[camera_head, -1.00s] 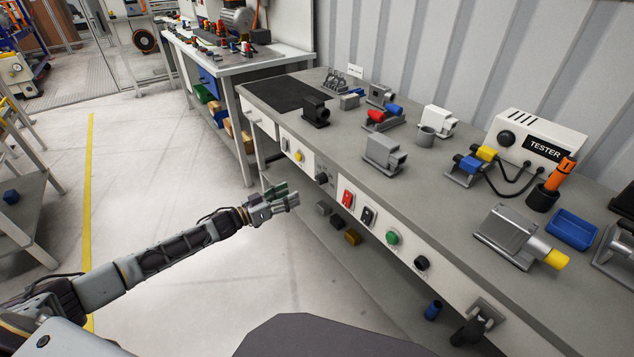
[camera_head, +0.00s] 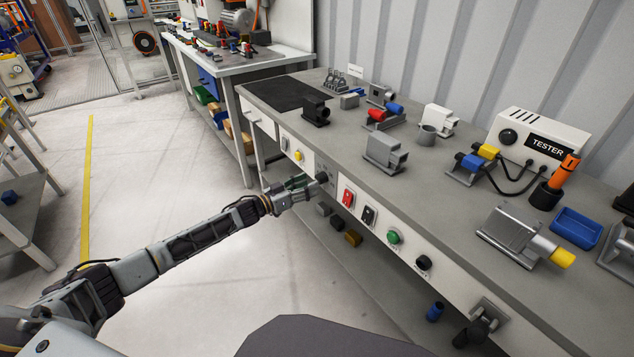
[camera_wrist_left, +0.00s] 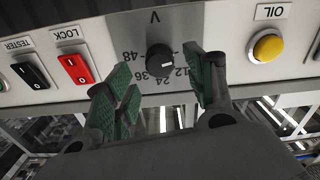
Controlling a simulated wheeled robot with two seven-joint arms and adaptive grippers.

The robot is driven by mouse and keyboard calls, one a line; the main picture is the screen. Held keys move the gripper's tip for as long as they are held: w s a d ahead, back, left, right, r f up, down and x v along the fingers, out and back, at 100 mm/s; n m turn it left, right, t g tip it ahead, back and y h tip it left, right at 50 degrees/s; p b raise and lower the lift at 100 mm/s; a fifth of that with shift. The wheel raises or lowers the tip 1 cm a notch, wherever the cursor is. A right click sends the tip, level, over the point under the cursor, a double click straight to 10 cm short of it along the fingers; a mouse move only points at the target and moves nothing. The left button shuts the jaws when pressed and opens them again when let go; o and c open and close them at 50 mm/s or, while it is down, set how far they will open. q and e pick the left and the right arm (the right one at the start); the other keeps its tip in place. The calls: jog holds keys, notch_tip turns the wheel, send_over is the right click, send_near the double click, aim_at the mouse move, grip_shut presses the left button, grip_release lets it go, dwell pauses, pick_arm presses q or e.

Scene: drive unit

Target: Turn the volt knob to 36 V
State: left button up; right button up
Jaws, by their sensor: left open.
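The volt knob (camera_wrist_left: 160,61) is a round black knob on a grey plate (camera_wrist_left: 170,22) marked V, 12, 24, 36 and 48. Its white mark points down in the left wrist view, near the 24. In the head view the knob (camera_head: 322,177) is on the bench's front panel. My left gripper (camera_wrist_left: 158,68) is open, with green-padded fingers on either side of the knob. No contact with the knob can be made out. In the head view my left gripper (camera_head: 306,186) is right at the panel. My right gripper is not in view.
A red LOCK switch (camera_wrist_left: 75,68) and a black TESTER switch (camera_wrist_left: 30,74) are left of the knob in the wrist view; a yellow OIL button (camera_wrist_left: 267,47) is to the right. The workbench top (camera_head: 340,150) holds several parts. Floor left of the bench is clear.

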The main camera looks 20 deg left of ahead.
aim_at(321, 178)
pick_arm(q)
jog(key=b+x, duration=0.1)
jog(key=x, duration=0.3)
jog(key=shift+w+d, duration=0.2)
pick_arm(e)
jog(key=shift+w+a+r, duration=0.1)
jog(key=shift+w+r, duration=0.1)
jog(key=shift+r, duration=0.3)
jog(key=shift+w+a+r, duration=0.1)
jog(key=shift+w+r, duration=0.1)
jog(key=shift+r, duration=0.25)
pick_arm(q)
jog(key=shift+c, duration=0.2)
jog(key=c, duration=1)
